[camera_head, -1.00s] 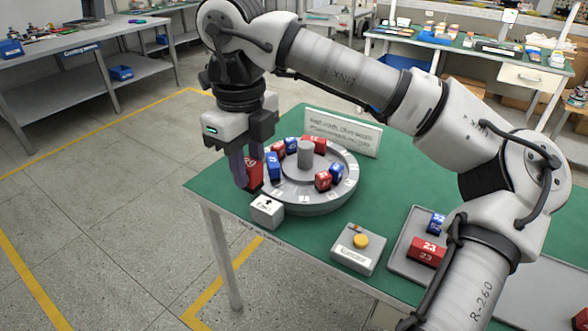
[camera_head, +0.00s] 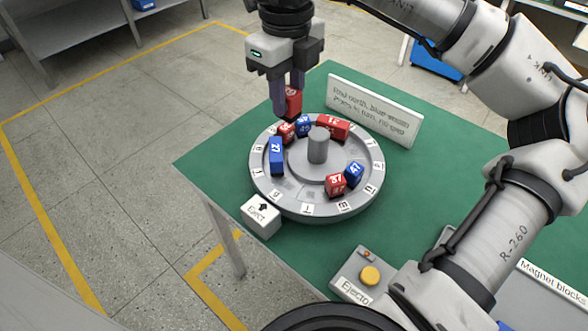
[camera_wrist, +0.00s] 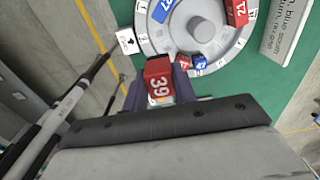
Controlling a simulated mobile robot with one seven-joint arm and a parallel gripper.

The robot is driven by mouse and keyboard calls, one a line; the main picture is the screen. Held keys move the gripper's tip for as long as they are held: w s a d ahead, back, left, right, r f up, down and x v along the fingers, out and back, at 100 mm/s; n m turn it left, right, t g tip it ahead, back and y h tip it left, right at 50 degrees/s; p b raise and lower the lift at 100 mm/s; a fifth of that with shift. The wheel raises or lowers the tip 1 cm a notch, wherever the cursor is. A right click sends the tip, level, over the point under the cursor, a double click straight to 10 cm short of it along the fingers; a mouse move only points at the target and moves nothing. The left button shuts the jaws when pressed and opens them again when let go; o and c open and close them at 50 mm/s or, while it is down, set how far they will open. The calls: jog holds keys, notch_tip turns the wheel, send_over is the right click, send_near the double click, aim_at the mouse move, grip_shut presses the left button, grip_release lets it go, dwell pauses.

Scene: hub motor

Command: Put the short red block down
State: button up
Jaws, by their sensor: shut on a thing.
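My gripper (camera_head: 291,108) is shut on a red block (camera_head: 292,101), seen just above the far-left rim of the grey round wheel (camera_head: 372,190) in the head view. In the wrist view the held red block (camera_wrist: 158,80) is marked 39. The gap between it and the wheel is hard to judge. The wheel has a grey centre post (camera_head: 318,146) and marked slots.
A white Eject box (camera_head: 260,214) stands at the wheel's front left. An ejector box with a yellow button (camera_head: 370,276) is nearer me. A white sign (camera_head: 374,110) stands behind the wheel. The green table (camera_head: 420,185) is clear to the right of the wheel.

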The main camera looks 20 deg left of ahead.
notch_tip(320, 180, down, 19)
jog(key=p, duration=0.2)
jog(key=shift+s+r+p, duration=0.1)
jog(key=shift+p, duration=0.2)
jog(key=shift+f, duration=0.2)
jog(key=o, duration=1.1)
jog(key=shift+c, duration=0.2)
jog(key=shift+r, duration=0.15)
jog(key=shift+r, duration=0.2)
notch_tip(320, 180, up, 12)
jog(key=b, duration=0.1)
jog(key=shift+f+b, duration=0.15)
jog(key=shift+b, duration=0.2)
